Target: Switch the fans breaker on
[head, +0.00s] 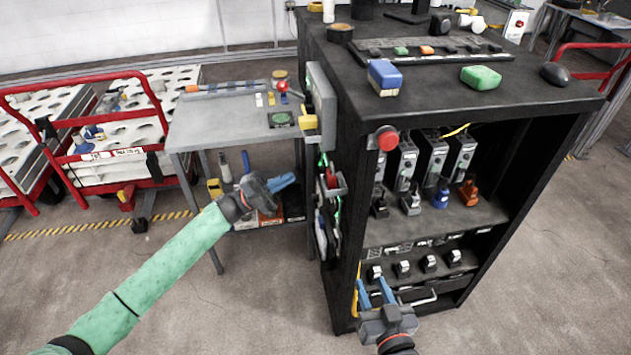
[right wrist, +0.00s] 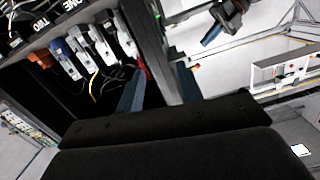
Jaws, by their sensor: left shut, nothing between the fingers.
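A black cabinet (head: 345,165) stands at the centre right. On its lower shelf is a row of black-and-white breaker switches (head: 402,268); their labels are too small to read, so I cannot tell which is the fans breaker or its position. My right gripper (head: 375,284) is open and empty, fingers up, in front of the left end of that row. It also shows in the right wrist view (right wrist: 158,88), with both blue fingers apart. My left gripper (head: 288,181) is shut and empty, left of the cabinet and apart from it.
Grey modules (head: 430,160) with coloured connectors stand on the upper shelf. A red button (head: 387,138) is on the cabinet's front edge. Blue (head: 384,77) and green (head: 480,77) blocks lie on top. A grey side table (head: 215,122) and red carts (head: 100,150) stand left. The front floor is clear.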

